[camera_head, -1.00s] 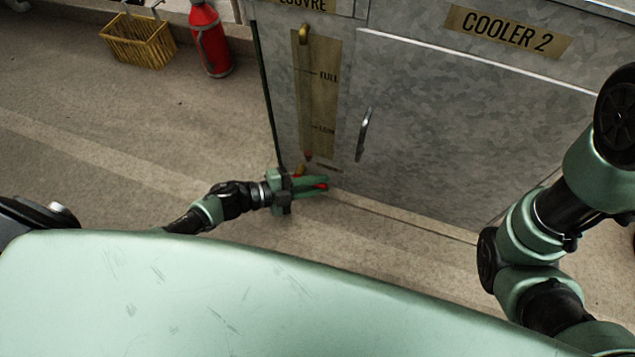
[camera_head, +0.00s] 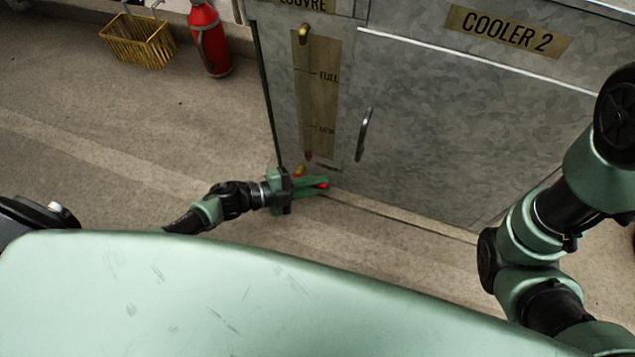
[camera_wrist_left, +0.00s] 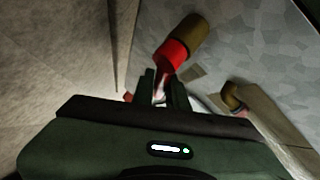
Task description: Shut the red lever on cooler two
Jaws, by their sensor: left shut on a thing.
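Cooler two (camera_head: 440,130) is a grey mottled metal cabinet labelled "COOLER 2". The red lever (camera_head: 324,184) shows as a small red part between the green fingers of my left gripper (camera_head: 318,187), low by the cabinet's bottom left. In the left wrist view the red lever (camera_wrist_left: 172,56) joins a brass fitting (camera_wrist_left: 188,38). My left gripper (camera_wrist_left: 163,92) is shut on the lever there. The fingers hide part of the lever. My right arm is at the right edge, and its gripper is out of view.
A level gauge (camera_head: 318,95) with a brass top fitting and a metal handle (camera_head: 364,134) are on the cabinet front. A red extinguisher-like bottle (camera_head: 209,40) and a yellow wire basket (camera_head: 139,38) stand at the back left.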

